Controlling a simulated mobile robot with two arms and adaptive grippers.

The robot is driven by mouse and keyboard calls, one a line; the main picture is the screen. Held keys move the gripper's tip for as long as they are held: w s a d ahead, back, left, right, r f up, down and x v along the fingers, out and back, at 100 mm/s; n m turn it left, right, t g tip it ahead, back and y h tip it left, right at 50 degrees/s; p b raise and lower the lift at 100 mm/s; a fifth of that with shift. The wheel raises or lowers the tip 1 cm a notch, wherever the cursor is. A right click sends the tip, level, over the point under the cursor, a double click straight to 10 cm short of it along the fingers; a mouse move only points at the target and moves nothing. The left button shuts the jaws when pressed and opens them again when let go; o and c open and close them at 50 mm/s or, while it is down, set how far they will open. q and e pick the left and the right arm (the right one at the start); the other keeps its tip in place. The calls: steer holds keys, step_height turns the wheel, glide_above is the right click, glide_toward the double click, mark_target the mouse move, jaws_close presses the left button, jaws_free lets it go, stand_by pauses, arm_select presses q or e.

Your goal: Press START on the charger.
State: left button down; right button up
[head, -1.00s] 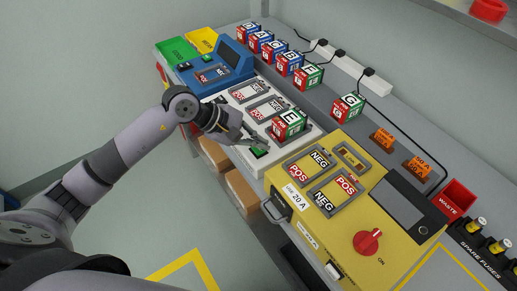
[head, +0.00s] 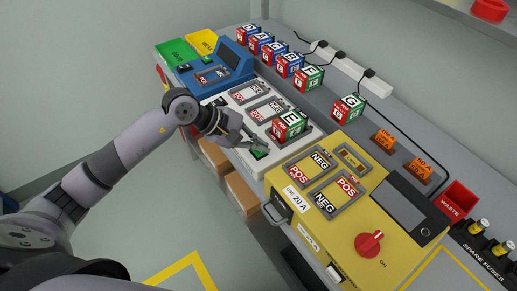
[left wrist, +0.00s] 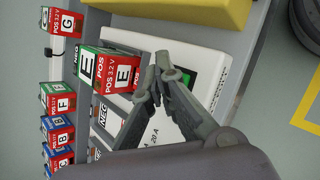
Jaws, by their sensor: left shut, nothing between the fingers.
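The white charger (head: 245,97) stands on the bench between a blue device and a yellow device. A green button (head: 258,155) in a dark surround sits on its near edge; its lettering is not readable. The button also shows in the left wrist view (left wrist: 188,79), partly covered by a finger. My left gripper (head: 264,147) is shut and empty, with its fingertips (left wrist: 163,63) right by the button. I cannot tell whether they touch it. A red and green block marked E (head: 289,125) sits in the charger's slot beside the fingertips. My right gripper is not in view.
The yellow device (head: 330,235) with a red knob (head: 369,244) stands right of the charger. The blue device (head: 213,68) is to its left. Several lettered blocks (head: 292,63) line the back. A red waste bin (head: 456,201) is at the right.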

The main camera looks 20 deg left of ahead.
mark_target(259, 152)
arm_select(q)
steer(key=shift+f+b, duration=0.25)
steer(key=shift+b, duration=0.05)
steer(key=shift+r, duration=0.15)
stand_by(0.5)
steer(key=shift+r+p, duration=0.3)
steer(key=shift+r, duration=0.45)
steer(key=shift+r, duration=0.1)
steer(key=shift+r+p, duration=1.1)
steer(key=shift+r, duration=1.35)
